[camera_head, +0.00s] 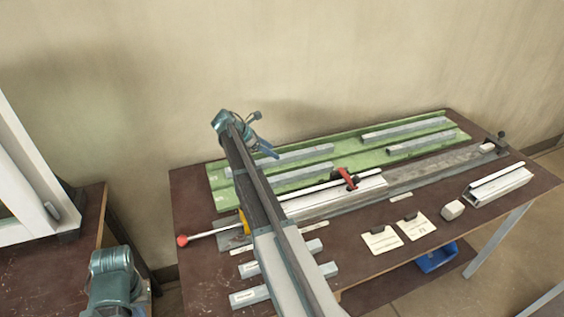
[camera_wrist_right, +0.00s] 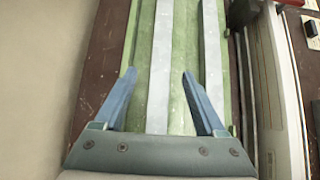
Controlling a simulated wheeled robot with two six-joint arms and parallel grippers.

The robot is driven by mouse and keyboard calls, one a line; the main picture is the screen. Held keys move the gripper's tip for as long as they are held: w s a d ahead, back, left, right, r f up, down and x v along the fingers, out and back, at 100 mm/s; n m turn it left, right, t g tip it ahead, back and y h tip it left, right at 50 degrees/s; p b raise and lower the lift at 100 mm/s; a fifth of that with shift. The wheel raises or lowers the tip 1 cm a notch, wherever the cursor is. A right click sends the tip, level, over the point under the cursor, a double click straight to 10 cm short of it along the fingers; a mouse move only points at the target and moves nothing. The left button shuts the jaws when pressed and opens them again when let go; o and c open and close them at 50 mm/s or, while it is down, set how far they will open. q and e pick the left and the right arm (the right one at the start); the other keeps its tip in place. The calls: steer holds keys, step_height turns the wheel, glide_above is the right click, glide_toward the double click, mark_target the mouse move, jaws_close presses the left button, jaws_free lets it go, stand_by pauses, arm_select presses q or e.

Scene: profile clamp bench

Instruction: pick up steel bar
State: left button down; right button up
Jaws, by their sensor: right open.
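Several grey steel bars lie on the green tray (camera_head: 215,181): a rear left bar (camera_head: 300,157), a front left bar (camera_head: 305,172), a rear right bar (camera_head: 400,129) and a front right bar (camera_head: 425,142). My right gripper (camera_head: 268,148) is open and empty over the left part of the tray. In the right wrist view, my right gripper's fingers (camera_wrist_right: 158,75) stand apart, with one steel bar (camera_wrist_right: 160,55) running between them below. A second bar (camera_wrist_right: 212,60) runs beside the right finger. My left gripper is not in view.
A clamp with a red handle (camera_head: 346,178) and a long rod ending in a red knob (camera_head: 183,240) lie in front of the tray. Shorter blocks (camera_head: 250,298), paper cards (camera_head: 382,240), a small pale block (camera_head: 452,209) and a profile piece (camera_head: 500,184) occupy the bench front.

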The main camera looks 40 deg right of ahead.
mark_target(282, 157)
steer(key=b+x, duration=0.3)
steer(key=x, duration=0.2)
steer(key=shift+f, duration=0.15)
steer(key=shift+s, duration=0.1)
steer(key=shift+c, duration=0.4)
jaws_close()
stand_by(0.7)
